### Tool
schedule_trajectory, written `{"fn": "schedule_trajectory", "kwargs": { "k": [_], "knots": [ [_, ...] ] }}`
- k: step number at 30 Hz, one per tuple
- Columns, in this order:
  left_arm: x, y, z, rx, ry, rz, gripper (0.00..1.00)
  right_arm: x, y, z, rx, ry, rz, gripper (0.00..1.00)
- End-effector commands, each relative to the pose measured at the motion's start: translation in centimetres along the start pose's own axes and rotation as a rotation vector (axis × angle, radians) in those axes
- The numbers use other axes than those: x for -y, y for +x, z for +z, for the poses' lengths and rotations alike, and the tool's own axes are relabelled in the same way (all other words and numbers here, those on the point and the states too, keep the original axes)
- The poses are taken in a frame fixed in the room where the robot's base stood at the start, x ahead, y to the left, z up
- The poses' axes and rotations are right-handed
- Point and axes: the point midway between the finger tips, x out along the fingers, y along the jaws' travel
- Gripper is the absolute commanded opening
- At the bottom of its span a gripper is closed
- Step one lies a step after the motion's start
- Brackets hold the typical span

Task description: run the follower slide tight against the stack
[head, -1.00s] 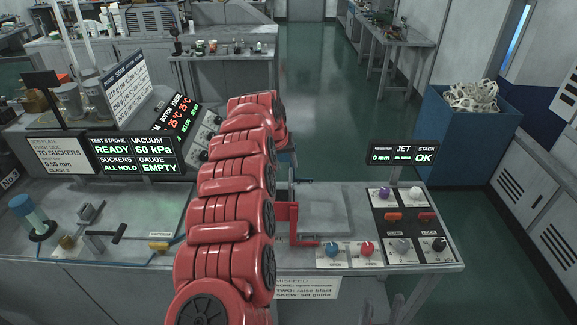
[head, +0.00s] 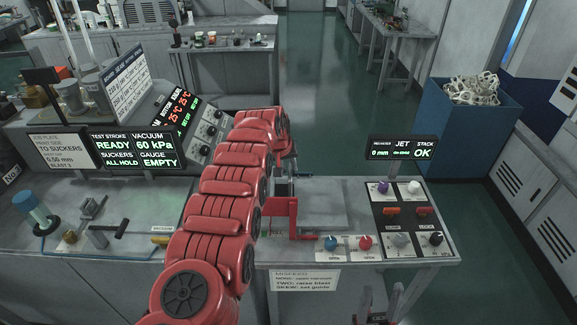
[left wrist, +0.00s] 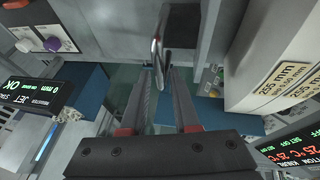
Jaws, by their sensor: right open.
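My left arm's gripper end in the head view is mostly hidden behind its own red links. In the left wrist view my left gripper (left wrist: 167,75) has its two fingers apart with a gap between them. A shiny metal bar (left wrist: 157,48) and a dark block (left wrist: 181,25) show just beyond the fingertips; I cannot tell whether they touch. I cannot surely pick out the follower slide or the stack. A red bracket (head: 284,228) stands beside a grey plate (head: 323,210) on the bench. My right gripper (head: 382,292) is open and empty at the bottom.
A panel of knobs (head: 407,216) sits at the bench's right end, with blue and red knobs (head: 348,243) in front. Displays (head: 135,148) stand at left, reading READY and 60 kPa. A blue bin (head: 466,125) of white parts is at right. The floor aisle behind is clear.

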Motion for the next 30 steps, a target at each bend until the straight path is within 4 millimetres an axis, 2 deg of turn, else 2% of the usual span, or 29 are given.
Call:
{"fn": "schedule_trajectory", "kwargs": {
  "k": [1,4,30],
  "knots": [
    [-0.01,0.00,0.00,0.000,0.000,0.000,0.18,0.00,0.00,0.00,0.000,0.000,0.000,0.50],
    [-0.01,0.00,0.01,0.000,0.000,0.000,0.00,0.00,0.00,0.00,0.000,0.000,0.000,0.50],
    [-0.02,0.02,0.04,0.001,0.001,0.000,0.00,0.00,0.00,-0.01,0.000,0.000,0.000,0.50]
  ]
}}
